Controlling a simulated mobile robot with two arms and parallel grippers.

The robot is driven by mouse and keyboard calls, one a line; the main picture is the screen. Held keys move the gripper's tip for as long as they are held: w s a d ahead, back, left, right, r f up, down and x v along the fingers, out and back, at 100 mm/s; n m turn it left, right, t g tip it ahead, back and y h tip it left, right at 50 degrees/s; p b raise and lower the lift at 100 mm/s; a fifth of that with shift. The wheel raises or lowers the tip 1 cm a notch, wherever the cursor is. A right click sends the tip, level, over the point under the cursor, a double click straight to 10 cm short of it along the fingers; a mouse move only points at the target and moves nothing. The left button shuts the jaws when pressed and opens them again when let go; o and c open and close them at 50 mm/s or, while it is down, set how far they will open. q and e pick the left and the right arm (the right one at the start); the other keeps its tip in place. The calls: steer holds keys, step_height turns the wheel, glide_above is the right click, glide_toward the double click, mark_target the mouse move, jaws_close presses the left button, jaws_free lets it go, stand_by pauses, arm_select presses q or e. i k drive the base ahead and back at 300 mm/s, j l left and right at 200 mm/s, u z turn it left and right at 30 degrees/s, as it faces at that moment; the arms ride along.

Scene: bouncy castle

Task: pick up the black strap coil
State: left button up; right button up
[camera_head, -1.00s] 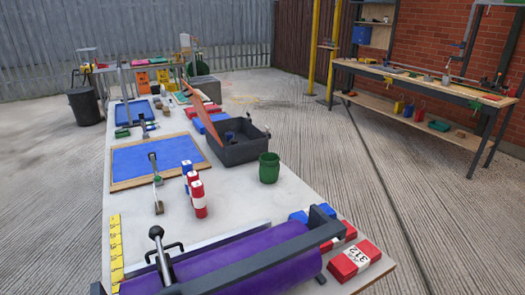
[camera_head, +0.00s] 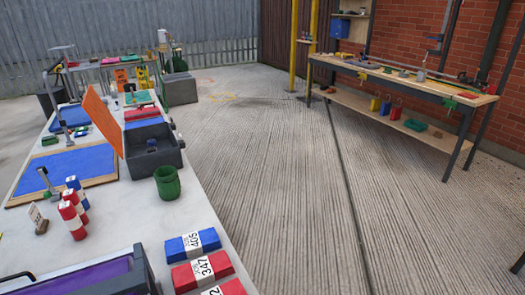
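I cannot make out a black strap coil for certain in the head view. A small dark blue item (camera_head: 151,145) lies inside the open dark grey crate (camera_head: 160,162) on the long table. Small items lie along the top of the wooden workbench (camera_head: 395,77) at the right, too small to tell apart. Neither of my grippers is in view.
The long pale table (camera_head: 120,215) fills the left, holding a green cup (camera_head: 167,182), red and blue labelled blocks (camera_head: 201,268) and a purple roll (camera_head: 80,283). The workbench's lower shelf (camera_head: 400,122) holds coloured containers. Open ribbed concrete floor (camera_head: 290,180) lies between.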

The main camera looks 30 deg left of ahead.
mark_target(152, 149)
steer(key=i+l+z, duration=0.45)
steer(key=i+z, duration=0.25)
steer(key=i, duration=0.15)
steer(key=i+u, duration=0.4)
steer(key=i+l+u, duration=0.1)
steer(key=i+u, duration=0.35)
steer(key=i+j+u, duration=0.15)
steer(key=u, duration=0.35)
steer(key=i+u, duration=0.3)
steer(key=u, duration=0.2)
steer(key=i+u, duration=0.25)
steer(key=u, duration=0.25)
steer(key=i+l+u, duration=0.15)
steer(key=u, duration=0.3)
steer(key=i+l+u, duration=0.25)
steer(key=u, duration=0.25)
steer(key=i+l+u, duration=0.25)
steer(key=u, duration=0.15)
steer(key=i+l+u, duration=0.45)
steer(key=k+j, duration=0.05)
